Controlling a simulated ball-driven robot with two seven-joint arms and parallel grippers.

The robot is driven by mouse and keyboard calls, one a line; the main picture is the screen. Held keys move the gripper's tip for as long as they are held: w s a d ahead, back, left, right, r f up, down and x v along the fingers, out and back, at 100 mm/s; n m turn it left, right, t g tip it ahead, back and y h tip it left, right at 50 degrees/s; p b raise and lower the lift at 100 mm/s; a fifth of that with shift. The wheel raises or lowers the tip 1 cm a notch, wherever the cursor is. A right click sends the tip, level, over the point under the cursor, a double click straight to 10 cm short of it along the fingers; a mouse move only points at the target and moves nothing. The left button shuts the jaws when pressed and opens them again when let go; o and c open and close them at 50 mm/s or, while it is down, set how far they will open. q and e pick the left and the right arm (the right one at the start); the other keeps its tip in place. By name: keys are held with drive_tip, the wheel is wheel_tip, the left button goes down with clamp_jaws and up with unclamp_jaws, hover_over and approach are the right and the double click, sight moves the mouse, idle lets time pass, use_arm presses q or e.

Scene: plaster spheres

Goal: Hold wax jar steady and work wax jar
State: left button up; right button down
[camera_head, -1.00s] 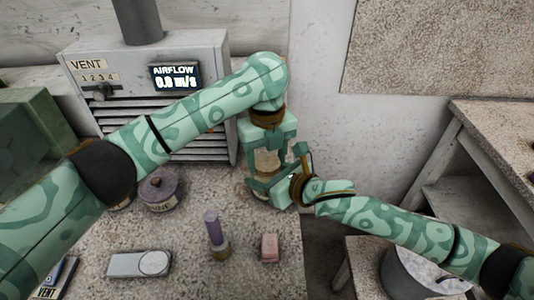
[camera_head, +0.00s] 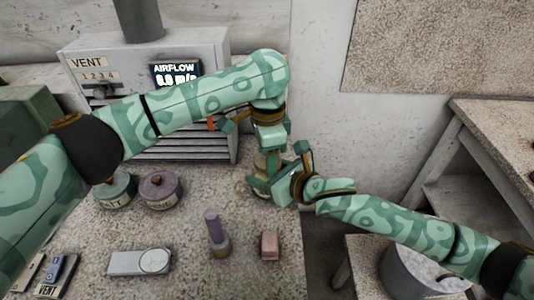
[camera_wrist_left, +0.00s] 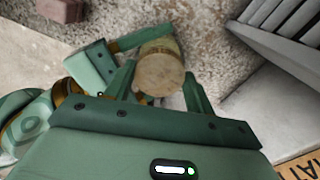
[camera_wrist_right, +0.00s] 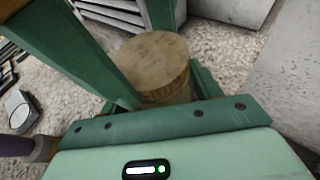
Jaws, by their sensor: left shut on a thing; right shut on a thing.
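The wax jar (camera_head: 260,160) stands on the speckled bench near its right edge, mostly hidden by my grippers in the head view. Its round tan-brown top shows in the left wrist view (camera_wrist_left: 158,72) and the right wrist view (camera_wrist_right: 155,60). My left gripper (camera_wrist_left: 158,88) comes from above, with one finger on either side of the top, shut on it. My right gripper (camera_wrist_right: 160,95) comes in from the right, lower down, shut on the jar's body. The jar looks upright. The exact finger contacts are partly hidden.
A teal jar (camera_head: 115,190) and a purple jar (camera_head: 160,190) stand to the left. The vent unit (camera_head: 185,48) stands behind. A gap separates the right-hand table (camera_head: 500,120).

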use_arm(q)
drive_tip(key=shift+d+r, duration=0.1)
use_arm(e)
drive_tip(key=shift+s+a+r, duration=0.1)
drive_tip(key=shift+s+a, duration=0.1)
drive_tip(key=shift+a, duration=0.1)
use_arm(q)
drive_tip(key=o, duration=1.1)
use_arm(e)
drive_tip(key=shift+w+d, duration=0.1)
use_arm(q)
drive_tip(key=shift+s+d, duration=0.1)
drive_tip(key=shift+s, duration=0.05)
use_arm(e)
drive_tip(key=shift+w+d, duration=0.15)
